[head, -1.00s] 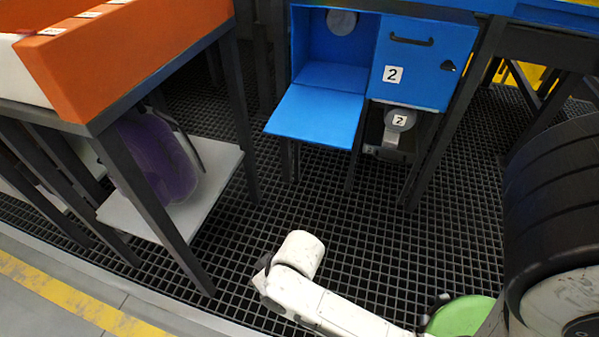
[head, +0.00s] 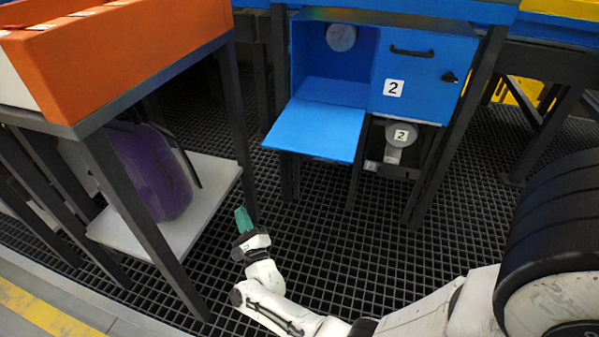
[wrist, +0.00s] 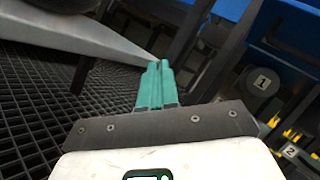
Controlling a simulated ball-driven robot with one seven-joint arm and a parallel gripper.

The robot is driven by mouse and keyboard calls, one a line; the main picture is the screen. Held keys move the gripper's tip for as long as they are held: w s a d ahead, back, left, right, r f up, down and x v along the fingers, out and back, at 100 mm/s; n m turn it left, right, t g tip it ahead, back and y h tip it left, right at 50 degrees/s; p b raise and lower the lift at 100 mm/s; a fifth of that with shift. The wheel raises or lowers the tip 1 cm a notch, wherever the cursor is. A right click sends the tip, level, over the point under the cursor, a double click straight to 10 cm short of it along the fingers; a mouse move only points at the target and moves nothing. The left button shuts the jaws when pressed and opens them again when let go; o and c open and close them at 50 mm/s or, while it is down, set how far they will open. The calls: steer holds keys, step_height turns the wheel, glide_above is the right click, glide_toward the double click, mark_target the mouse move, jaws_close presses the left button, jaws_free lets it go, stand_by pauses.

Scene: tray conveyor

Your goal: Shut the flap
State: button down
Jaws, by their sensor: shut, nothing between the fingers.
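The blue flap (head: 315,131) hangs open at the front of the left compartment of a blue cabinet (head: 418,72). It sticks out roughly level, hinged along its back edge. The compartment behind it is open and shows a grey round disc. My gripper (head: 241,215) has teal fingers and is low over the floor grating, in front of and to the left of the flap, apart from it. In the wrist view the teal fingers (wrist: 155,80) are together with nothing between them. The flap cannot be made out in the wrist view.
The closed door labelled 2 (head: 394,88) with a dark handle is right of the opening. At left, an orange bin (head: 110,55) stands on a dark table, with a purple bag (head: 152,175) on the grey shelf (head: 215,185) beside my gripper. Grating in the middle is clear.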

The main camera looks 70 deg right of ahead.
steer(key=s+d+m+g+h, duration=0.3)
steer(key=s+m+g+h, duration=0.25)
steer(key=m+g, duration=0.2)
steer(key=s+d+m+g+h, duration=0.3)
steer(key=s+m+g+h, duration=0.3)
steer(key=m, duration=0.3)
steer(key=d+r+y, duration=0.1)
steer(key=d+r, duration=0.7)
steer(key=r, duration=0.2)
steer(key=shift+d+r+b, duration=0.2)
steer(key=shift+b, duration=0.25)
steer(key=shift+s, duration=0.1)
steer(key=shift+r+y, duration=0.15)
steer(key=shift+y, duration=0.1)
steer(key=shift+a+r+p, duration=0.2)
steer(key=shift+r+p, duration=0.35)
steer(key=shift+p, duration=0.6)
